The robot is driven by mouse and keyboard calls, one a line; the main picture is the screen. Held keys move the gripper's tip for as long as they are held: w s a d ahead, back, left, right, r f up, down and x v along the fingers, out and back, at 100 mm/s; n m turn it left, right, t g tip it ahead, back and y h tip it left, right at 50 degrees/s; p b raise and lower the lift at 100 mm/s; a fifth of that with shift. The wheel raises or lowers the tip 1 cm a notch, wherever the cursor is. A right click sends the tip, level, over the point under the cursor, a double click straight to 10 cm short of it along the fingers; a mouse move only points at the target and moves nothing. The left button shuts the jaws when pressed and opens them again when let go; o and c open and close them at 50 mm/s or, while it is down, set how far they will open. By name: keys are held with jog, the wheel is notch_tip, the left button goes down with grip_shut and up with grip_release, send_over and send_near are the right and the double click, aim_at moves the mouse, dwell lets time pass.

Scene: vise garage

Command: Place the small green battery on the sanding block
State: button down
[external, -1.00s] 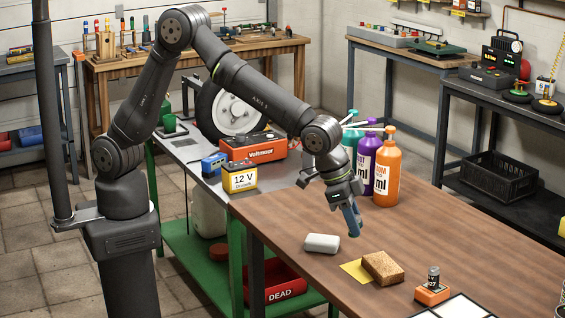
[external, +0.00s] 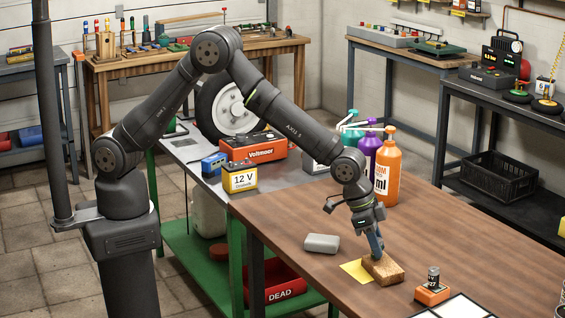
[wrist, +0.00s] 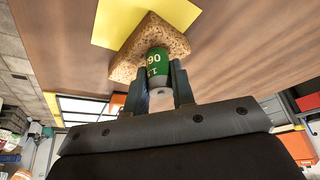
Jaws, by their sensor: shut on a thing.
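The small green battery (wrist: 158,62) is between the two fingers of my gripper (wrist: 162,88) in the wrist view, with its grey end toward the camera. My gripper is shut on it. The tan, cork-like sanding block (wrist: 124,66) shows directly behind the battery. In the external view my gripper (external: 376,252) points down over the sanding block (external: 390,272), with its fingertips at or just above the top. The battery is hidden there by the fingers. I cannot tell whether it touches the block.
A yellow sheet (external: 356,271) lies beside the block. A grey-white rounded block (external: 322,243) lies to the left. An orange holder with a dark battery (external: 432,290) stands to the right. Orange (external: 388,165) and purple bottles stand behind my arm.

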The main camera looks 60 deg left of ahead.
jog(key=c, duration=1.2)
grip_release()
jog(key=shift+f, duration=0.15)
jog(key=v, duration=1.2)
jog(key=shift+r, duration=0.2)
jog(key=x, duration=1.2)
jog(key=shift+f, duration=0.4)
notch_tip(320, 180, up, 3)
jog(key=shift+f, duration=0.2)
jog(key=shift+r, duration=0.35)
